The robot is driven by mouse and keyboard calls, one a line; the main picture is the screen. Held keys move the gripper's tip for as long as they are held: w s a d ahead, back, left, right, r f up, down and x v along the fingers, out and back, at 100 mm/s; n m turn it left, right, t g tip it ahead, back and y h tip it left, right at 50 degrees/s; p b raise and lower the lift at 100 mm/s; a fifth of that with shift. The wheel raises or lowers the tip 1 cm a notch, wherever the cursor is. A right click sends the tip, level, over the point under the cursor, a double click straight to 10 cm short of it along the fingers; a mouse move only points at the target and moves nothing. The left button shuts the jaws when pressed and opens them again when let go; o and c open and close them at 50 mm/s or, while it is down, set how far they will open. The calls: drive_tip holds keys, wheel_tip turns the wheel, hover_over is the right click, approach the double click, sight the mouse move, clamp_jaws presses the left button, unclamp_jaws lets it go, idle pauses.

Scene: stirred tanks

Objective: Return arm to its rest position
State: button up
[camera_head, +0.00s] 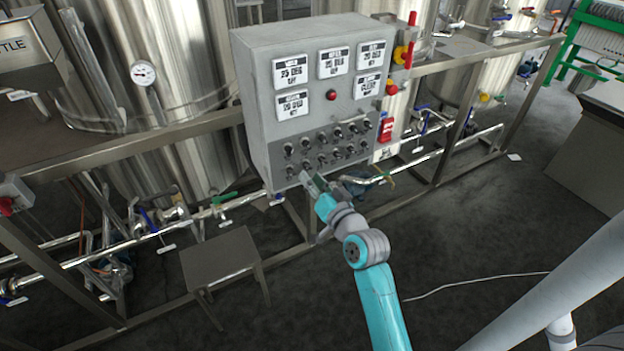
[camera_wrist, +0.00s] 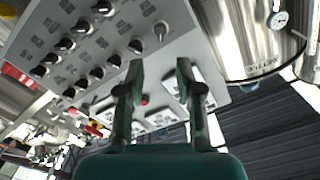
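My teal arm reaches up from the bottom in the head view, and my gripper (camera_head: 310,182) is at the lower edge of the grey control panel (camera_head: 262,150). In the wrist view my gripper (camera_wrist: 158,70) has two dark green fingers spread apart with nothing between them. The panel (camera_wrist: 120,30) fills the upper left there, with rows of black knobs and one lever-like switch (camera_wrist: 160,30) just beyond the fingertips. The fingertips look close to the panel; I cannot tell whether they touch it.
Steel tanks (camera_head: 170,60) stand behind a metal frame with pipes and valves. A small metal stool (camera_head: 222,258) stands at the lower left. A red-handled switch (camera_head: 404,50) is on the panel's right. Dark floor at the right (camera_head: 480,220) is mostly clear, with a thin white cable.

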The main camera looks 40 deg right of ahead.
idle(0.3)
drive_tip(key=s+a+f+n+g+y, duration=0.1)
drive_tip(key=s+a+f+n, duration=0.1)
drive_tip(key=s+a+f, duration=0.6)
drive_tip(key=s+a+f+n+g, duration=0.1)
drive_tip(key=s+a+f, duration=0.2)
drive_tip(key=s+a, duration=0.5)
drive_tip(key=s+a+r+n+y, duration=0.1)
drive_tip(key=s+a+n+y, duration=0.1)
drive_tip(key=s, duration=0.9)
drive_tip(key=s+a+r+n+y, duration=0.2)
drive_tip(key=s+a+n, duration=0.2)
drive_tip(key=s, duration=0.7)
drive_tip(key=shift+s+a+g, duration=0.2)
drive_tip(key=shift+a+g, duration=0.1)
drive_tip(key=shift+a, duration=0.35)
